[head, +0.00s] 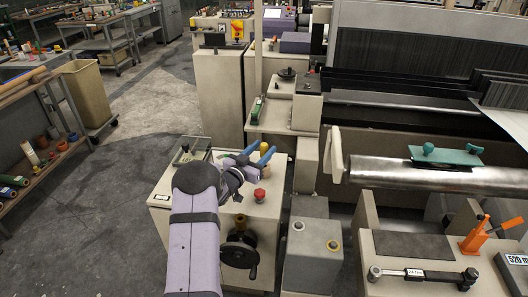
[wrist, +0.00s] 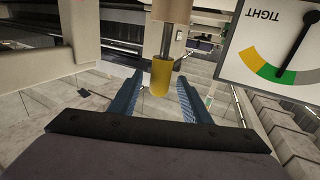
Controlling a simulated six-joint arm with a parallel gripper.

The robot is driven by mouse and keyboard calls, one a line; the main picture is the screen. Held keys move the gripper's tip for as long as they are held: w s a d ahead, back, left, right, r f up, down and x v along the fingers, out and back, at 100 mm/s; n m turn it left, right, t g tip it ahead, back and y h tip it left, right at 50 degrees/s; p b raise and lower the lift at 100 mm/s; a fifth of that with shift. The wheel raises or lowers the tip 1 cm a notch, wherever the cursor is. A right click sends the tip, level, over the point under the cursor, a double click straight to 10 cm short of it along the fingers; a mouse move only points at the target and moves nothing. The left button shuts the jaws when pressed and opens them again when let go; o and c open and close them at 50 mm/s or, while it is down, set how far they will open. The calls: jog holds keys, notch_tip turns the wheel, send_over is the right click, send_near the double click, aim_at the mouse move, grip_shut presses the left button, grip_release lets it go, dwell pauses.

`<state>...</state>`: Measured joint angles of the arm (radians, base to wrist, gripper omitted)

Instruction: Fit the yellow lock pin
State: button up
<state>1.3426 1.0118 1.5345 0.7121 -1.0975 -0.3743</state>
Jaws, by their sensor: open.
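A yellow cylinder (wrist: 161,77), which may be the lock pin, shows in the wrist view below a steel shaft (wrist: 174,38) and a tan cylinder. My gripper (wrist: 160,84) is open, with a ribbed blue finger on each side of the yellow cylinder.
A dial marked TIGHT (wrist: 283,45) is close by on the right in the wrist view. On the cabinet are a red knob (head: 259,195) and a black handwheel (head: 239,250). A grey box (head: 312,260) with buttons stands to the right. Open floor (head: 120,190) lies left.

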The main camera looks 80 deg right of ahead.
jog(key=shift+s+d, duration=0.25)
jog(key=shift+d, duration=0.3)
grip_shut()
notch_tip(320, 180, up, 10)
jog(key=shift+r+b, duration=0.1)
jog(key=shift+b, duration=0.85)
jog(key=c, duration=1)
grip_release()
